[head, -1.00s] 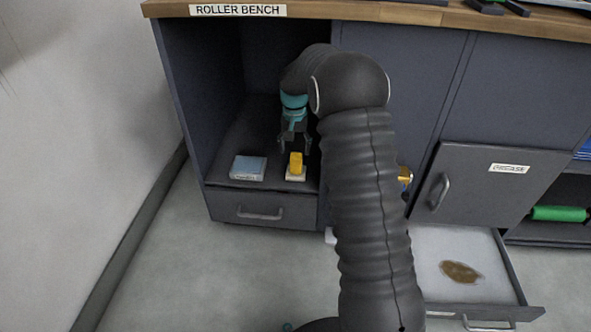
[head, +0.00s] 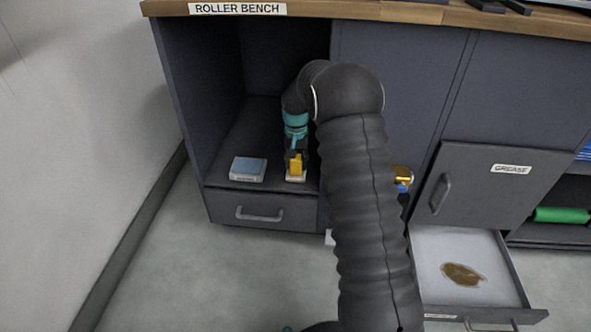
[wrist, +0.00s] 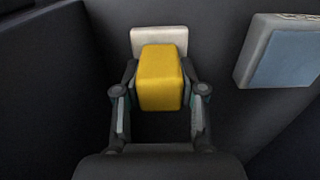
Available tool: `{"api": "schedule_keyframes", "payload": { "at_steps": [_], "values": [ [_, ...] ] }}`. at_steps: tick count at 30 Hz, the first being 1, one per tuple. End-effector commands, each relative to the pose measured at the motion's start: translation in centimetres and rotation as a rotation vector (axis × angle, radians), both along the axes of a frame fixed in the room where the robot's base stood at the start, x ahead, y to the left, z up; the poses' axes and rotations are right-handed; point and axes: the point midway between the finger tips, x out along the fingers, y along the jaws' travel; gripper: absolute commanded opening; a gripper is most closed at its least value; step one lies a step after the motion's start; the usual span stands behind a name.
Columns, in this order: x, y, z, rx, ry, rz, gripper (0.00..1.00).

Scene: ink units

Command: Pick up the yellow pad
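The yellow pad (head: 296,164) stands on a small pale base (head: 296,177) at the front of the open cubby. In the wrist view the yellow pad (wrist: 160,78) lies between the two fingers of my gripper (wrist: 159,92). The fingers are spread, one on each side of the pad, with a narrow dark gap beside it nearer the palm. Contact at the fingertips cannot be made out.
A blue-topped pale block (head: 248,169) lies on the cubby floor left of the pad. The cubby's left wall (head: 190,110) and right-hand cabinet front stand close by. An open drawer (head: 425,270) with a brown stain sticks out below the grease door (head: 480,190).

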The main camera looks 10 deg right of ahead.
Motion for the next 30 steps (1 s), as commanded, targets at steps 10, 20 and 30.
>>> {"api": "schedule_keyframes", "payload": {
  "at_steps": [10,20,30],
  "values": [
    [0.0,0.0,0.0,0.0,0.0,0.0,0.03],
    [0.1,0.0,4.2,0.0,-0.004,0.0,0.03],
    [0.0,0.0,9.3,0.001,-0.001,0.0,0.03]
  ]
}}
